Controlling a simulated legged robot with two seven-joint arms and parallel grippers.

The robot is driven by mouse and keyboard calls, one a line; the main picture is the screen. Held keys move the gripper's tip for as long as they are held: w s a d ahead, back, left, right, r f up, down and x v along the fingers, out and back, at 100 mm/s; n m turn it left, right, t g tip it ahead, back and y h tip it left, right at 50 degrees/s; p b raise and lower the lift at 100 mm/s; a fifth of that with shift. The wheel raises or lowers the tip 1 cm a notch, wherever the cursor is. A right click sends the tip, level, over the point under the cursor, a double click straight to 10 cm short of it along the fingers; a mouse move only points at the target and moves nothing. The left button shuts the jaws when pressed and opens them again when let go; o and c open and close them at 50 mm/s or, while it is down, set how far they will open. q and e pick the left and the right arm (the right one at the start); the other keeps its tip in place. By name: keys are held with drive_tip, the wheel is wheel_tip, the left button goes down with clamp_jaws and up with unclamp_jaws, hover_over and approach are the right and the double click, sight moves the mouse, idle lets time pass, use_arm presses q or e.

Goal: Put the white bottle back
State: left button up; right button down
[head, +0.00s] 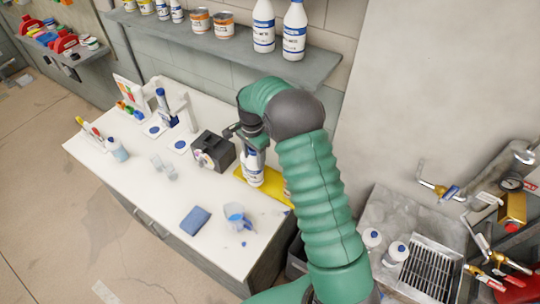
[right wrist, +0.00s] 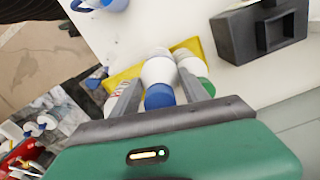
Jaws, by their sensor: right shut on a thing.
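My right gripper (head: 252,150) reaches down over the white table and is shut on a white bottle (head: 253,176). The bottle looks upright, at the yellow mat (head: 275,193); I cannot tell whether its base touches the mat. In the right wrist view, the fingers of my right gripper (right wrist: 160,92) are on either side of the bottle (right wrist: 158,72), whose blue cap faces the camera. Other white shapes lie close beside and beyond the fingers there. My left gripper is out of view.
A wall shelf (head: 215,47) holds two large white bottles (head: 279,28), orange-banded cans and small bottles. On the table (head: 190,205), a black box (head: 213,150) stands left of my gripper; a blue sponge (head: 195,220) and blue-filled beaker (head: 237,216) are nearer. A sink (head: 430,265) is at right.

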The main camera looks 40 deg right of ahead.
drive_tip(key=s+d+f+p, duration=0.1)
drive_tip(key=d+f+p, duration=0.2)
drive_tip(key=d, duration=0.3)
drive_tip(key=shift+s+f+p, duration=0.15)
drive_tip(key=shift+f+p, duration=0.2)
drive_tip(key=shift+f, duration=0.2)
drive_tip(key=c, duration=0.9)
unclamp_jaws()
drive_tip(key=o, duration=0.3)
drive_tip(key=shift+s+d, duration=0.15)
drive_tip(key=shift+d, duration=0.1)
drive_tip(key=shift+o, duration=0.2)
